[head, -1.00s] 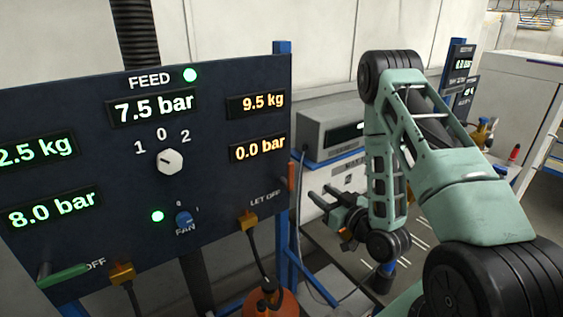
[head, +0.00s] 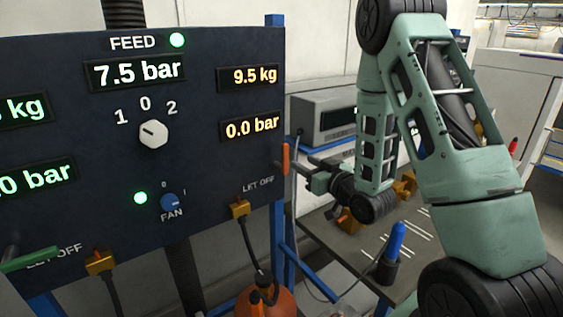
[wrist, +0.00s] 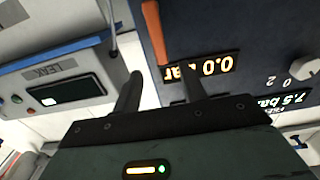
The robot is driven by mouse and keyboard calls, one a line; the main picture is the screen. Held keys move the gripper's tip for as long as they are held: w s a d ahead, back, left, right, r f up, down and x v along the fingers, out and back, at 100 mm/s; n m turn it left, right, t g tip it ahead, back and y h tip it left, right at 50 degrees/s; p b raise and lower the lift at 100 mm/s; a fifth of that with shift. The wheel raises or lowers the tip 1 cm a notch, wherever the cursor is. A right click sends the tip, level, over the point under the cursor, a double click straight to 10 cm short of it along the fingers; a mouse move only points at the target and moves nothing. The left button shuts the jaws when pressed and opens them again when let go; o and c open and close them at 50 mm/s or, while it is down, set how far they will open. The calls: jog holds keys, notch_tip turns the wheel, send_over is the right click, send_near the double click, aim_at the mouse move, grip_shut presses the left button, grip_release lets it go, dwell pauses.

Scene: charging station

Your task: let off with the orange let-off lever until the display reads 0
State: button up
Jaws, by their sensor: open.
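The orange let-off lever (head: 286,158) stands upright at the right edge of the dark panel, above the LET OFF label. In the wrist view the lever (wrist: 156,35) points toward the gap between my fingers. The display (head: 251,128) near it reads 0.0 bar, and it shows upside down in the wrist view (wrist: 213,67). My gripper (head: 308,172) is open and empty, just right of the lever. In the wrist view its fingertips (wrist: 160,82) appear close below the lever's end; I cannot tell whether they touch it.
The panel (head: 90,210) also has a 9.5 kg display (head: 250,78), a 7.5 bar display (head: 137,73), a white feed knob (head: 153,134), a blue fan knob (head: 170,201) and a green lever (head: 28,259). A grey instrument (head: 322,118) stands behind my gripper. An orange bottle (head: 266,300) sits below.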

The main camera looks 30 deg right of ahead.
aim_at(287, 153)
jog(key=shift+f+b, duration=0.25)
jog(key=shift+b, duration=0.25)
jog(key=w+p, duration=0.1)
jog(key=w, duration=0.6)
jog(key=w+p, duration=0.1)
jog(key=w, duration=0.2)
jog(key=shift+w+a+r+p, duration=0.15)
jog(key=shift+a+r+p, duration=0.15)
jog(key=shift+r, duration=0.1)
jog(key=shift+w+f, duration=0.15)
jog(key=shift+w, duration=0.55)
grip_shut()
